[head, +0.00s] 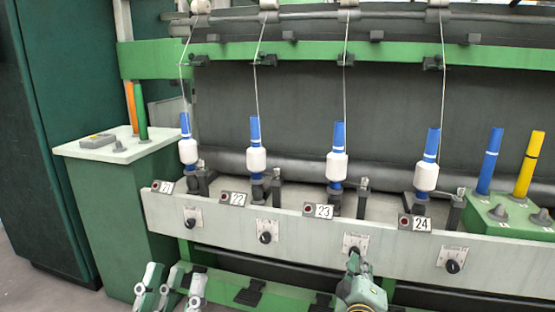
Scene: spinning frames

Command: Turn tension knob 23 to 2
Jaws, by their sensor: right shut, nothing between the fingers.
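The label 23 (323,211) is on the pale rail, below a spindle with a white bobbin (337,165) on a blue tube. Under and right of the label is the tension dial plate 23 (356,240); its knob is mostly hidden and I cannot read its setting. My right gripper (354,262) is shut and empty, its tips just below and in front of this plate. I cannot tell whether they touch the knob. My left gripper (172,275) is low at the left, its fingers spread apart, holding nothing visible, away from the dials.
Neighbouring tension knobs 21 (190,222), 22 (265,237) and 24 (453,266) sit along the same rail (230,224). A green box (500,218) with blue and yellow tubes is at the right. A pale-topped green cabinet (135,200) stands at the left.

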